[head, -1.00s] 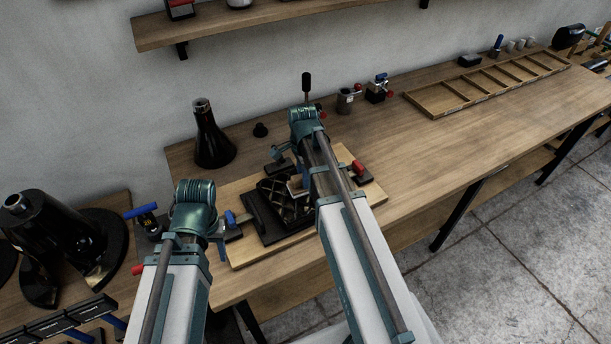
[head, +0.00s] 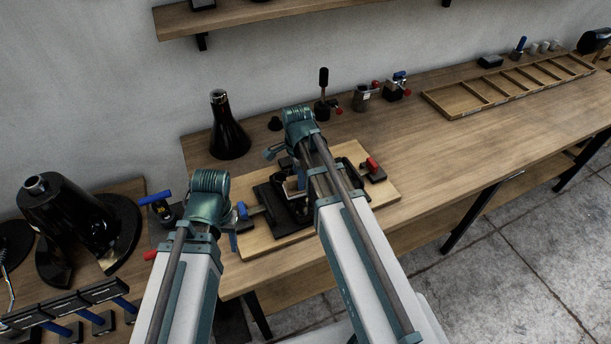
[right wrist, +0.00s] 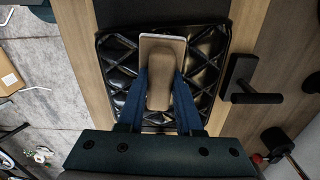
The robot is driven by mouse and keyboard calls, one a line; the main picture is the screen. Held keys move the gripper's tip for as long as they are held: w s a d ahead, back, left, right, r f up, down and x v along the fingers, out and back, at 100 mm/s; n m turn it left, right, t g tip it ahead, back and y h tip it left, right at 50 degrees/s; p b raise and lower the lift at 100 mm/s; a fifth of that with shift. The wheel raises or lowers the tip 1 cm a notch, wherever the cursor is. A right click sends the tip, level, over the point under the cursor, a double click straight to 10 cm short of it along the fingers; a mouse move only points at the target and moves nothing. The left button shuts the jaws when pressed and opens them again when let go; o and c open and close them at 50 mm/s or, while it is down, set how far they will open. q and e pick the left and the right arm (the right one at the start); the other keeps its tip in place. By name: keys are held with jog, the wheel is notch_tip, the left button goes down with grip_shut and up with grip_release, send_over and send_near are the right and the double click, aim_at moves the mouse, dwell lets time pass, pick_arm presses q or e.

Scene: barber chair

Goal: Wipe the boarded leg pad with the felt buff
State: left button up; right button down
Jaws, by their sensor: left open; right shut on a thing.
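The leg pad (right wrist: 207,75) is black, quilted and glossy, and lies on a light wooden board (head: 352,155). It also shows dark in the head view (head: 270,207), partly behind my right arm. My right gripper (right wrist: 160,82) is shut on the felt buff (right wrist: 160,92), a tan rounded body with a paler flat plate at its far end. The buff is over the pad's middle; whether it touches the pad is hard to tell. My left gripper (head: 236,226) is open and empty at the board's left edge.
A red-handled clamp (head: 374,170) sits at the board's right side. A dark bottle (head: 229,130) stands behind the board. A divided wooden tray (head: 455,108) lies at the back right. Open bench (head: 440,160) lies to the right. Black cylinders (head: 70,210) stand at left.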

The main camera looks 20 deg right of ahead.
jog(key=shift+a, duration=1)
jog(key=shift+r, duration=0.1)
jog(key=shift+d, duration=0.1)
jog(key=shift+w+d, duration=0.15)
jog(key=shift+d, duration=1.9)
jog(key=shift+w+d, duration=0.15)
jog(key=shift+d, duration=0.9)
jog(key=shift+w+d, duration=0.1)
jog(key=shift+d, duration=0.9)
jog(key=shift+d, duration=0.1)
jog(key=shift+w+d+f, duration=0.1)
jog(key=shift+d+f, duration=0.1)
jog(key=shift+d, duration=1.6)
